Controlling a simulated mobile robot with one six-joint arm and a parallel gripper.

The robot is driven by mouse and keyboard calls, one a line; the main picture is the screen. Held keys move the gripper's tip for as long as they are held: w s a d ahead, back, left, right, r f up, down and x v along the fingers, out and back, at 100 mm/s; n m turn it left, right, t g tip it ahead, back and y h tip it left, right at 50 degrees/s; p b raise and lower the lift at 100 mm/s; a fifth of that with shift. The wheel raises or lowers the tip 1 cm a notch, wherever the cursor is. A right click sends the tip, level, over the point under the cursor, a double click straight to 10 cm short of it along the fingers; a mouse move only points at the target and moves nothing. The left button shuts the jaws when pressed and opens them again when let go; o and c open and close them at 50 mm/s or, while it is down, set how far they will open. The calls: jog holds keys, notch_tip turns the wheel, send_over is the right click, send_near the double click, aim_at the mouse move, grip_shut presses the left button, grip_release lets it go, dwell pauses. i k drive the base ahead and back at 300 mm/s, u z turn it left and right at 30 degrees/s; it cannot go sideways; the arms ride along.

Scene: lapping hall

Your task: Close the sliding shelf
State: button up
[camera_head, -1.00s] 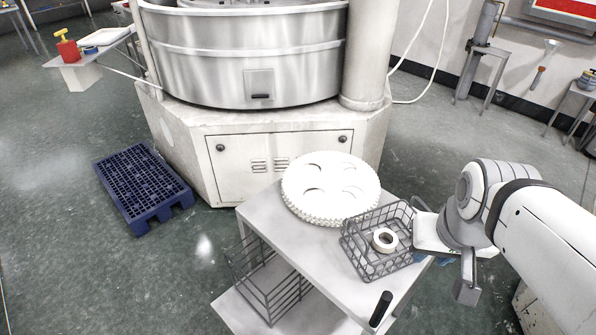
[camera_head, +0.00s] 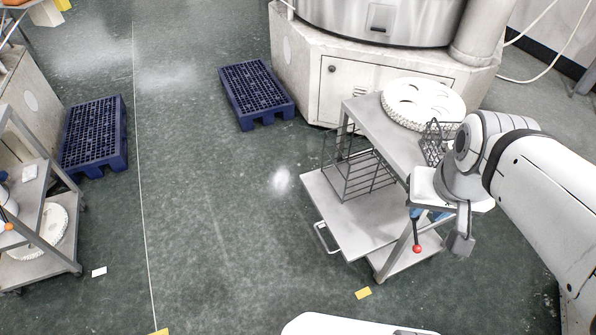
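The sliding shelf (camera_head: 352,228) is a flat grey lower shelf on a metal cart. It sticks out from under the cart top (camera_head: 372,118) toward the left and front. A pale loop handle (camera_head: 322,239) is on its front left edge. A wire basket (camera_head: 358,178) stands on the shelf. My gripper (camera_head: 455,215) is at the right, in front of the cart's right side in the picture and apart from the handle. A grey finger-like part hangs down from it, but the finger opening does not show clearly. The arm hides part of the cart.
A white toothed disc (camera_head: 422,102) and another wire basket (camera_head: 435,140) are on the cart top. A red-knobbed lever (camera_head: 417,249) shows below my gripper. Blue pallets (camera_head: 257,92) (camera_head: 93,137) and a left cart (camera_head: 40,264) stand around. The floor left of the shelf is open.

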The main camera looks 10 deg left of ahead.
aim_at(360, 202)
jog(key=u, duration=0.4)
jog(key=i, duration=0.8)
jog(key=u, duration=0.9)
jog(key=k, duration=0.8)
jog(key=z, duration=0.15)
jog(key=i, duration=1)
jog(key=z, duration=0.05)
